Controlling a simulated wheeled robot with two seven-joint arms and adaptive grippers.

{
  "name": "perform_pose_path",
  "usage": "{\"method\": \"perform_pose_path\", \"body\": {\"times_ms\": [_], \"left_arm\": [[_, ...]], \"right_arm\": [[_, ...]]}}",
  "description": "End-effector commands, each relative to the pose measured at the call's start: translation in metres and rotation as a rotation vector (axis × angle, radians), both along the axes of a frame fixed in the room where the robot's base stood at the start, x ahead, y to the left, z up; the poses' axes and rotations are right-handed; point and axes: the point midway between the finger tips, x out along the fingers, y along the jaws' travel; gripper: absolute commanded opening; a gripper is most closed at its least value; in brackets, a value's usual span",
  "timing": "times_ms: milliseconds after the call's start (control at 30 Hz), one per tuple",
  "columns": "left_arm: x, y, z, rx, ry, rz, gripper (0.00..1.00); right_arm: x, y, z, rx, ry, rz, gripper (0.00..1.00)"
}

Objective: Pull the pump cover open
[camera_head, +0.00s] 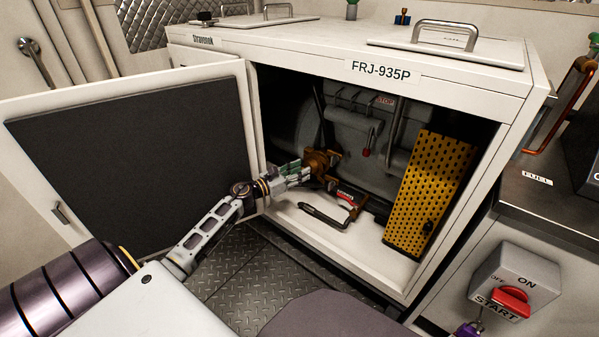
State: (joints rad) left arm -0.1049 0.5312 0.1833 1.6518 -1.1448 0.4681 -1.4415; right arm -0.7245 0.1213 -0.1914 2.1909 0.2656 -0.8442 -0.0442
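The cabinet marked FRJ-935P (480,63) has its front open, with a white door (25,110) with a dark inner panel swung out to the left. Inside on the right stands a yellow perforated panel (432,190), tilted, with a dark round knob low on its right side. I cannot tell which of these is the pump cover. My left gripper (303,175) reaches into the opening past the door's hinge side, beside a brown metal fitting (322,163). It is apart from the yellow panel. Its fingers are too small to tell open from shut. My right gripper is not in view.
A dark-handled tool-like part (325,217) lies on the cabinet floor in front of the machinery. A grey switch box with a red START knob (512,302) is at the lower right, below a dark counter (540,205). Diamond-plate floor (250,275) shows in front.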

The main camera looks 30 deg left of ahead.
Motion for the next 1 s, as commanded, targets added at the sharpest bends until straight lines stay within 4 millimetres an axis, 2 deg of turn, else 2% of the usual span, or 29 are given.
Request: {"method": "perform_pose_path", "body": {"times_ms": [267, 1000], "left_arm": [[-0.015, 0.005, -0.001, 0.0, 0.001, 0.0, 0.4], [-0.076, 0.028, -0.001, 0.0, 0.002, 0.0, 0.4]], "right_arm": [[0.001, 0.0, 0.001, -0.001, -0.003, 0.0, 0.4], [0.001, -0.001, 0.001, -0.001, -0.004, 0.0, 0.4]]}}
